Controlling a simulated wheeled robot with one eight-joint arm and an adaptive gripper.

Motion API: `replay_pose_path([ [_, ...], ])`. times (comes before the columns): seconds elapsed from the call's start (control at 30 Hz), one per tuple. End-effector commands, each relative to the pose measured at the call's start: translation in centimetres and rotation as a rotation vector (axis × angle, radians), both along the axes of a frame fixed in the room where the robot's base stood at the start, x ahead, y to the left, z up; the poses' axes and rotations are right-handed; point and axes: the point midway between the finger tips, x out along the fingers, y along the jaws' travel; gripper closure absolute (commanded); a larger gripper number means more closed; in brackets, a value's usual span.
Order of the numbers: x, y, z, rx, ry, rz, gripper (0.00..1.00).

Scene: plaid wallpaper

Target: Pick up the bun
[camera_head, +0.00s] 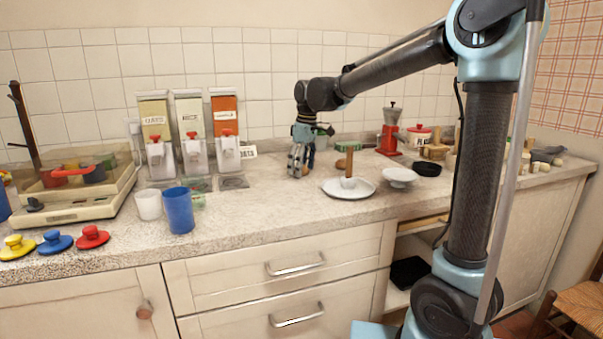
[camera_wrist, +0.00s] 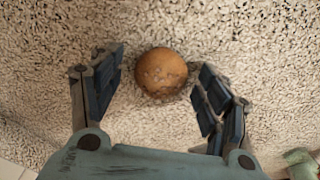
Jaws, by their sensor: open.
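The bun (camera_wrist: 161,73) is a round, orange-brown thing lying on the speckled countertop in the wrist view. My gripper (camera_wrist: 161,88) is open, with one finger to the left of the bun and one to the right. Gaps show between the bun and both fingers, and the bun sits around the level of the fingertips. In the head view my gripper (camera_head: 298,172) points down close to the counter, near the back wall. I cannot make out the bun in the head view; the gripper seems to hide it.
Three dispensers (camera_head: 190,130) are to the left. A blue cup (camera_head: 179,212) and white cup (camera_head: 148,204) stand front left. The counter (camera_head: 260,215) in front is clear.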

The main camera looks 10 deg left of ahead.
Motion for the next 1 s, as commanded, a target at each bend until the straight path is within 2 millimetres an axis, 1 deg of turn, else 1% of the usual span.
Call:
replay_pose_path([
  [0.07, 0.0, 0.0, 0.0, 0.0, 0.0, 0.0, 0.3],
  [0.1, 0.0, 0.0, 0.0, 0.0, 0.0, 0.0, 0.35],
  [0.17, 0.0, 0.0, 0.0, 0.0, 0.0, 0.0, 0.49],
  [0.2, 0.0, 0.0, 0.0, 0.0, 0.0, 0.0, 0.58],
  [0.3, 0.0, 0.0, 0.0, 0.0, 0.0, 0.0, 0.78],
  [0.67, 0.0, 0.0, 0.3, 0.0, 0.0, 0.0, 0.78],
  [0.77, 0.0, 0.0, 1.2, 0.0, 0.0, 0.0, 0.78],
  [0.83, 0.0, 0.0, 2.2, 0.0, 0.0, 0.0, 0.78],
  [1.0, 0.0, 0.0, 5.3, 0.0, 0.0, 0.0, 0.78],
])
